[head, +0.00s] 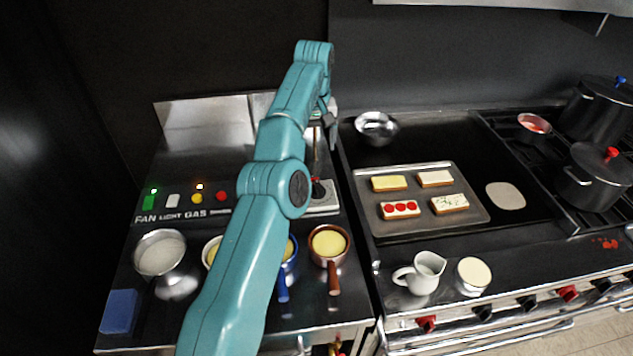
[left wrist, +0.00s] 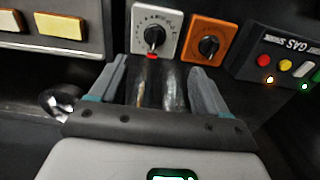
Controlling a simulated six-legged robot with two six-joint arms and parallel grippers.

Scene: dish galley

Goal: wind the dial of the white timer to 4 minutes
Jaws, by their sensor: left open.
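The white timer (left wrist: 141,24) has a printed scale and a black dial (left wrist: 153,37), with a red mark at its lower edge in the left wrist view. In the head view, the white timer (head: 323,207) is partly covered by my left arm. My left gripper (left wrist: 158,82) is open, its two fingers spread with the timer beyond their tips, apart from the dial. In the head view, the left gripper (head: 330,118) is at the back, beyond the timer, and small. The dial's exact reading is too small to tell. My right gripper is not in view.
An orange timer (left wrist: 194,33) stands beside the white one. A button panel (head: 185,205) is to the left. Pans, including a brown one (head: 328,243), stand in front. A tray of toasts (head: 475,215) and a steel bowl (head: 376,126) are on the right.

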